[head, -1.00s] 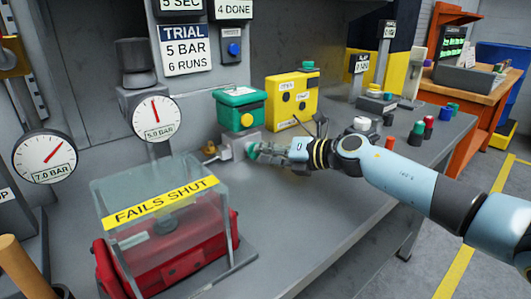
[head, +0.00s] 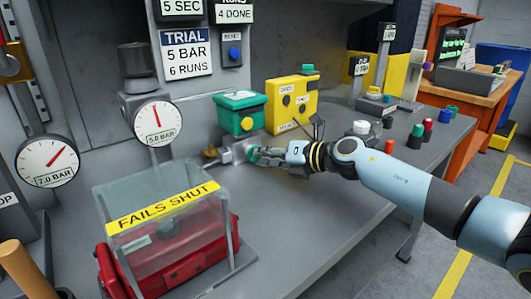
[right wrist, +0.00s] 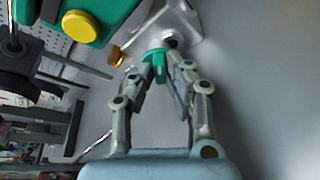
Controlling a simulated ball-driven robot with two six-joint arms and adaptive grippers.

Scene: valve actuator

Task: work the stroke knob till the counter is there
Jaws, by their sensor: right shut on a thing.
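My right gripper (head: 259,155) reaches in from the right and is shut on a green knob (head: 254,151) at the end of a grey metal block (head: 236,150) on the bench. In the right wrist view the green knob (right wrist: 157,60) sits between the fingertips (right wrist: 168,72), partly covered by them. The counter plate (head: 234,14) above reads 4 DONE, its top line cut off by the picture edge. The trial sign (head: 186,50) reads 5 BAR, 6 RUNS. My left gripper is not in view.
A green box with a yellow button (head: 240,113) and a yellow box (head: 292,102) stand behind the knob. A clear cover marked FAILS SHUT (head: 163,207) stands over a red actuator (head: 180,268) in front. Gauges (head: 157,123) read 5.0 and 7.0 BAR (head: 48,160).

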